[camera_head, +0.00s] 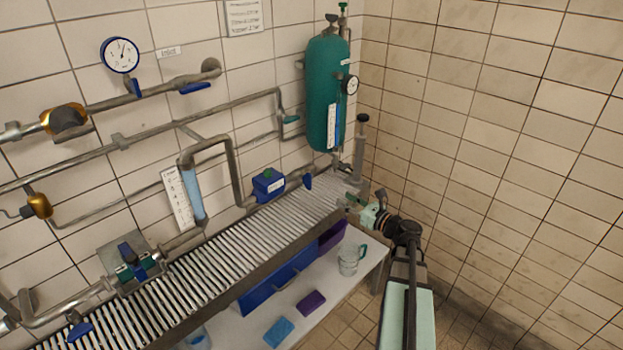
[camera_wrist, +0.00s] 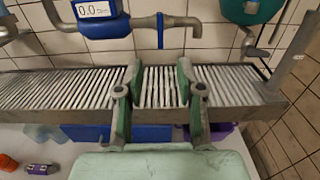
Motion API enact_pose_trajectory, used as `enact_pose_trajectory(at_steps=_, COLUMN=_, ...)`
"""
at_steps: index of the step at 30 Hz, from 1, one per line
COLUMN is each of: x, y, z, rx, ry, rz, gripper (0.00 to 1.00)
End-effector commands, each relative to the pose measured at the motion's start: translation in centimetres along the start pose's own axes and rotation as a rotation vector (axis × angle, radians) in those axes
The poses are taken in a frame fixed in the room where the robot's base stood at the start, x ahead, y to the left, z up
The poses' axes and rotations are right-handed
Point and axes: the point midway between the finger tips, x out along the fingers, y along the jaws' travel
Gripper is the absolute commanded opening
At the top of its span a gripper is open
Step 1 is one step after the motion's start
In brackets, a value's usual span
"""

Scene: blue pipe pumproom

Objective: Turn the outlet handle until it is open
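A blue lever handle (camera_head: 308,181) sits on the grey pipe to the right of the blue meter box in the head view. I see no outlet label, so I cannot be sure it is the outlet handle. In the wrist view the blue handle (camera_wrist: 160,30) hangs down, across the horizontal pipe. My gripper (camera_head: 360,208) is at the right end of the slatted grating in the head view. In the wrist view my gripper (camera_wrist: 159,72) is open and empty, its two green fingers apart. The handle lies beyond the fingertips, between them and not touched.
The blue meter box (camera_head: 268,185) stands left of the handle, and the green tank (camera_head: 327,92) hangs above right. The grating (camera_head: 215,253) runs below the pipes. A glass jug (camera_head: 350,259) stands on the lower shelf. The tiled wall closes the right side.

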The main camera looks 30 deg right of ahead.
Motion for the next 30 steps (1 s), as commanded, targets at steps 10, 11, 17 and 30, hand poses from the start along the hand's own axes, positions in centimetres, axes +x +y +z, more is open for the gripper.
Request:
enact_pose_trajectory(at_steps=10, x=4.3, y=-0.1, z=0.1, rx=0.010, ry=0.004, rz=0.003, gripper=0.38)
enact_pose_trajectory(at_steps=11, x=4.9, y=-0.1, z=0.1, rx=0.010, ry=0.003, rz=0.005, gripper=0.38)
enact_pose_trajectory(at_steps=17, x=8.9, y=-0.1, z=0.1, rx=0.010, ry=0.004, rz=0.004, gripper=0.38)
enact_pose_trajectory(at_steps=30, x=16.1, y=-0.1, z=0.0, rx=0.008, ry=0.004, rz=0.002, gripper=0.38)
